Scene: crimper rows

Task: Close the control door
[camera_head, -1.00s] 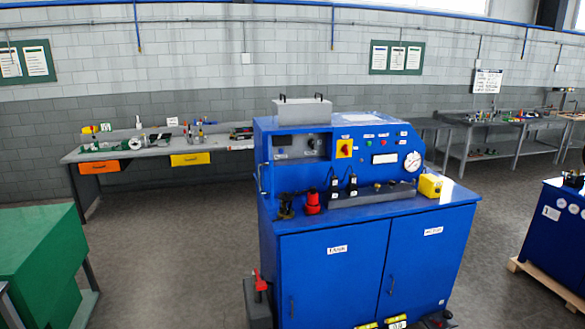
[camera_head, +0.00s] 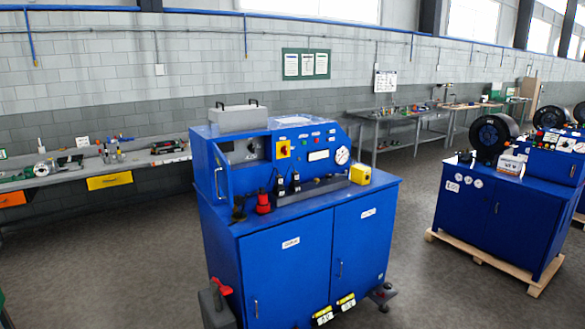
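The blue machine (camera_head: 262,262) stands near the middle of the camera view. The control door (camera_head: 214,172) is a narrow blue panel at the left end of its upper console, with a light vertical handle (camera_head: 219,183). It appears swung outward, seen at a steep angle. The exact opening angle is hard to tell. My gripper is not in view, so its state and its distance from the door do not show.
A red-topped grey unit (camera_head: 215,305) stands on the floor at the machine's lower left. Yellow-marked items (camera_head: 334,309) lie at its front base. Another blue machine (camera_head: 480,208) on a pallet stands right. Workbenches line the wall. Floor between the machines is clear.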

